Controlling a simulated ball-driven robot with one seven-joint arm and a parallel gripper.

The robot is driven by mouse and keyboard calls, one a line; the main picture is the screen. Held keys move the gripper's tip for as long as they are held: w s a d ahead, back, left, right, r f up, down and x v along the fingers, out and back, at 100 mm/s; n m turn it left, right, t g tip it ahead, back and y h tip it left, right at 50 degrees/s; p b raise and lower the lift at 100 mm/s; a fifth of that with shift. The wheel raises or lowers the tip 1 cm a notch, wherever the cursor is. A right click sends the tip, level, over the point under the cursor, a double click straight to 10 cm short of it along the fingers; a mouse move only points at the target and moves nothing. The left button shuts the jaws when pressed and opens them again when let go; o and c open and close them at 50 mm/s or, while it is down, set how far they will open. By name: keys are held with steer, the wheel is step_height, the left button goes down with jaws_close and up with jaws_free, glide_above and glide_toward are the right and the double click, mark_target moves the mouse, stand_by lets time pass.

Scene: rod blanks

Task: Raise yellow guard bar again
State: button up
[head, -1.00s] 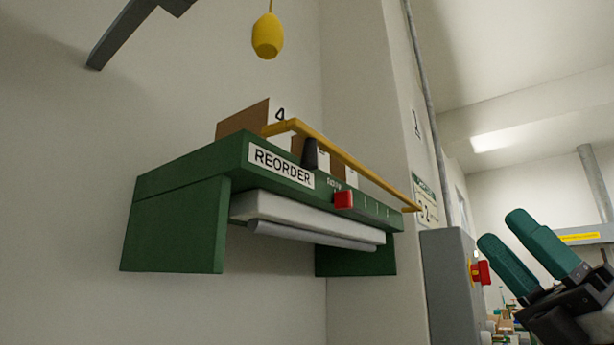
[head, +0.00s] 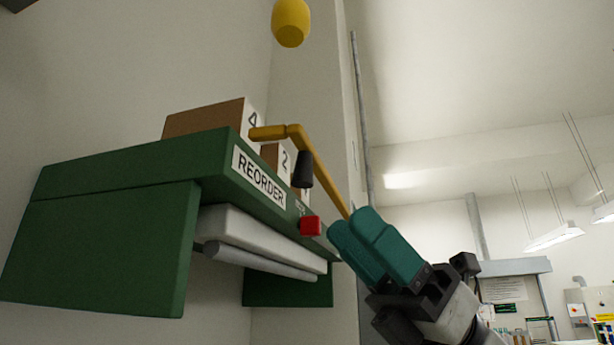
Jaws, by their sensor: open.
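The yellow guard bar (head: 322,172) runs along the front of the green box marked REORDER (head: 110,225). Its near end bends back toward the box top, and its far end is hidden behind my gripper. My gripper (head: 358,224), with two teal fingers, points up and to the left at the lower right of the box. It is open, and no object shows between the fingers. The fingers overlap the bar's far end in the picture; I cannot tell whether they touch it.
A black knob (head: 303,169) and a red block (head: 310,226) sit on the box front near the bar. A yellow pendant (head: 290,22) hangs above. Open room lies to the right.

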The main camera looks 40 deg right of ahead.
steer(key=p+x, duration=0.1)
steer(key=x, duration=0.6)
steer(key=shift+p, duration=0.3)
steer(key=shift+r, duration=0.1)
jaws_close()
